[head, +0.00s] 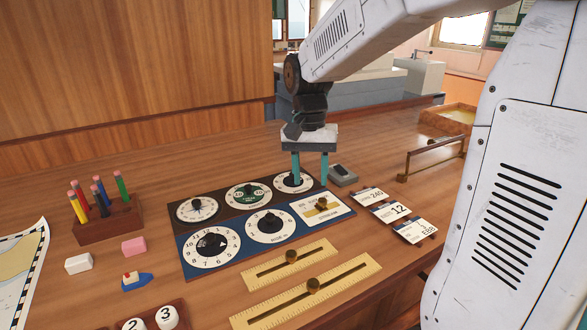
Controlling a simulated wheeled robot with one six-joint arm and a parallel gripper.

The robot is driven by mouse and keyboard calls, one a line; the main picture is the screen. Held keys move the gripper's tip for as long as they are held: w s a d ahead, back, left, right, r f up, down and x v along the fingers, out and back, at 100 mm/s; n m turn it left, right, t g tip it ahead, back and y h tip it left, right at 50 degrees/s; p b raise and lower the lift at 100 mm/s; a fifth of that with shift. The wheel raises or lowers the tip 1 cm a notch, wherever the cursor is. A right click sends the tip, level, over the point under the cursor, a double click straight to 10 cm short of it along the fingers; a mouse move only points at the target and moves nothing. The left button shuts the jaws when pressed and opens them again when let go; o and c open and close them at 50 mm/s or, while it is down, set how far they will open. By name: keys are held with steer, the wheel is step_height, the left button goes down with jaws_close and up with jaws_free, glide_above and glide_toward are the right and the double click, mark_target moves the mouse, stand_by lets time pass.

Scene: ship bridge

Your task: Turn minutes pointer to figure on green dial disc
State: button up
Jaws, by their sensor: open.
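The dial panel (236,222) lies on the wooden table with dark and blue halves. The green dial disc (248,200) is in the middle dial of the dark row; its figure is too small to read. The far-right dial (285,187) of that row is white with a dark knob, partly hidden by a finger. My gripper (311,180) points down with two teal fingers, open. Its left finger is over that dial and its right finger is near the panel's edge; contact cannot be told. Which dial bears the minutes pointer cannot be read.
Blue-row dials (192,254) and a brass slider card (335,207) lie nearer. Brass rulers (352,278) with knobs lie in front. A small dark box (342,175) sits right of the gripper. Number cards (408,228) are right; a pencil block (108,228) is left.

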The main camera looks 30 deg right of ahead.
mark_target(293, 177)
steer(key=w+d+m, duration=0.1)
steer(key=w+m, duration=0.3)
steer(key=w, duration=0.1)
steer(key=w+d+m, duration=0.2)
steer(key=w+m, duration=0.1)
steer(key=w, duration=0.3)
steer(key=w+d+f+m+t, duration=0.1)
steer(key=w+d+m, duration=0.1)
steer(key=w+m, duration=0.2)
steer(key=shift+w+d+f+m, duration=0.1)
steer(key=shift+w+m, duration=0.2)
steer(key=shift+w, duration=0.45)
steer(key=shift+w+r+m, duration=0.15)
steer(key=shift+r+m, duration=0.2)
steer(key=shift+m, duration=0.35)
steer(key=shift+f+m, duration=0.2)
steer(key=shift+m, duration=0.4)
step_height(293, 177, down, 8)
steer(key=shift+r, duration=0.2)
jaws_close()
